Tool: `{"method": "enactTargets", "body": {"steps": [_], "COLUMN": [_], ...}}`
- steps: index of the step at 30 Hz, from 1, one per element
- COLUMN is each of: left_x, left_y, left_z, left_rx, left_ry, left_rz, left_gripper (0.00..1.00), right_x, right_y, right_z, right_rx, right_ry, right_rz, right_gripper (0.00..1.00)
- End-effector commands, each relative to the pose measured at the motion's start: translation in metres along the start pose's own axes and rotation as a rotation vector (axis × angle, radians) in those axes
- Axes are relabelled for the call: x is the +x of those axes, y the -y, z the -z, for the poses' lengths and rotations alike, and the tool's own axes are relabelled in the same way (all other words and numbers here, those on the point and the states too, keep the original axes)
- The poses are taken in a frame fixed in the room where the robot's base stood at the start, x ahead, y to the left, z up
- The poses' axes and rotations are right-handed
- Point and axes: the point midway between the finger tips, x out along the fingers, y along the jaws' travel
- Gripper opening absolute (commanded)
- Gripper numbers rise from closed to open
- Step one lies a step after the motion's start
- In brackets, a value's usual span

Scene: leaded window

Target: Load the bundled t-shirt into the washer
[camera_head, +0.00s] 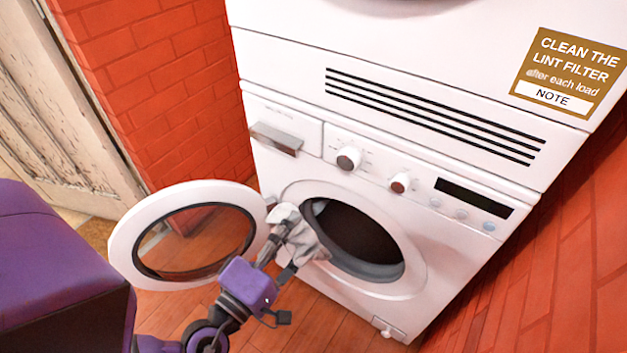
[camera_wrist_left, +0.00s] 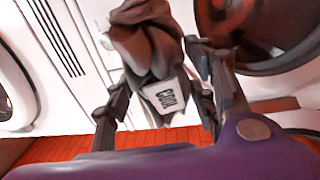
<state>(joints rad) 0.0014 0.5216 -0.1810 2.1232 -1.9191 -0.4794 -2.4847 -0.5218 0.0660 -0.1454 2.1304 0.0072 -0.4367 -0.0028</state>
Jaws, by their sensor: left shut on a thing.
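The bundled t-shirt (camera_head: 300,238) is a pale grey crumpled cloth at the left edge of the washer's opening. My left gripper (camera_head: 283,248) is shut on it and holds it up. In the left wrist view the bundle (camera_wrist_left: 150,45) hangs between the two fingers (camera_wrist_left: 160,95), with a white printed patch showing. The white washer (camera_head: 440,290) has its round opening (camera_head: 358,240) uncovered and dark inside. Its door (camera_head: 123,235) is swung open to the left, close beside my left arm. I cannot tell whether the bundle touches the opening's rim. My right gripper is not in view.
A second white machine (camera_head: 300,45) with a lint-filter sign (camera_head: 568,70) is stacked above the washer. Red brick walls (camera_head: 170,90) stand on both sides. A worn pale wooden door (camera_head: 60,120) is at the far left. Wooden floor (camera_head: 300,320) shows below.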

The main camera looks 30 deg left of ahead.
Motion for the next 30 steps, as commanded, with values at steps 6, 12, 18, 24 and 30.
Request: {"method": "enactTargets", "body": {"steps": [6, 12, 18, 24, 30], "left_x": [-0.011, -0.021, -0.029, -0.031, -0.025], "left_y": [0.071, 0.158, 0.229, 0.259, 0.262], "left_z": [0.000, -0.001, -0.001, -0.001, -0.001], "left_rx": [-0.001, -0.003, -0.005, -0.005, -0.005], "left_ry": [-0.001, -0.001, -0.001, -0.001, -0.001], "left_rz": [0.050, 0.110, 0.155, 0.171, 0.170], "left_gripper": [0.21, 0.21, 0.21, 0.21, 0.21], "right_x": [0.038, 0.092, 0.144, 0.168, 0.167], "right_y": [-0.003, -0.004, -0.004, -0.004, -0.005], "right_z": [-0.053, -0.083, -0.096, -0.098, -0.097], "right_rx": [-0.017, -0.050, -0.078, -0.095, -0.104], "right_ry": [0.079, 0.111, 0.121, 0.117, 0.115], "right_rz": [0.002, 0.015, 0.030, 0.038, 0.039], "right_gripper": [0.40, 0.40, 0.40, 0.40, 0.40]}}
